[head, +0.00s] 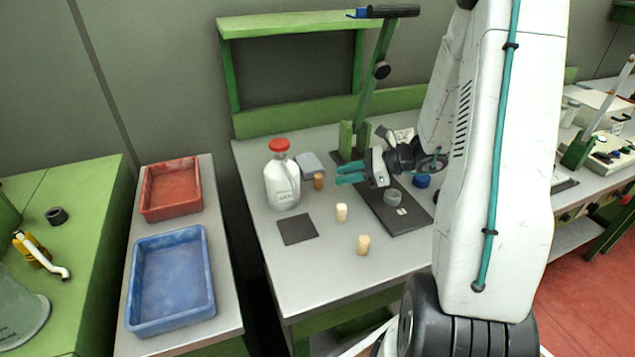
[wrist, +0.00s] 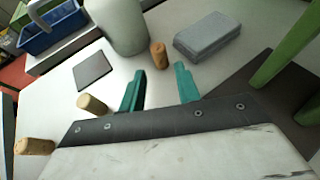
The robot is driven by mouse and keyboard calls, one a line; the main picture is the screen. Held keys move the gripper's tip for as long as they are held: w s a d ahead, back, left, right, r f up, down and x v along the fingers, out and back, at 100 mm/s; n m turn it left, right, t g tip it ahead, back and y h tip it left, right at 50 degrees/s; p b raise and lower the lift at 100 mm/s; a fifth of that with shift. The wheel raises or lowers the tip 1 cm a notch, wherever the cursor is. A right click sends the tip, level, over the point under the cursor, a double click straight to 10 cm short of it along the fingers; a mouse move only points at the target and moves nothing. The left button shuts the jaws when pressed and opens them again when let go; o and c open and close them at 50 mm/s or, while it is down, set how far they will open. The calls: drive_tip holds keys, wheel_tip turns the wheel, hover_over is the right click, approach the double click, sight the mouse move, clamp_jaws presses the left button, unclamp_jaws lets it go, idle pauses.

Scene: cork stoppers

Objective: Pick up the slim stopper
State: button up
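Three cork stoppers stand on the grey bench. A darker brown stopper (head: 319,181) is beside the jug and looks the narrowest, so it seems to be the slim one. It also shows in the wrist view (wrist: 159,55), beyond my fingertips and in line with the gap between them. A pale stopper (head: 341,212) stands nearer the front, also in the wrist view (wrist: 92,104). Another pale stopper (head: 364,244) is closest to the front edge, at the left of the wrist view (wrist: 34,146). My gripper (head: 350,174), with teal fingers, is open and empty, touching no stopper.
A white jug with a red cap (head: 283,188) stands left of the brown stopper. A grey block (head: 310,165) lies behind it. A dark square pad (head: 297,229) lies front left. A green stand on a dark base (head: 411,221) is at right. Trays stand further left.

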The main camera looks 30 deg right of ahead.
sight(318, 175)
drive_tip(key=shift+w+f, duration=0.2)
drive_tip(key=shift+f, duration=0.1)
drive_tip(key=x, duration=0.4)
drive_tip(key=r+x, duration=0.1)
drive_tip(key=x, duration=0.2)
drive_tip(key=shift+w+a+r, duration=0.1)
drive_tip(key=shift+a, duration=0.3)
clamp_jaws()
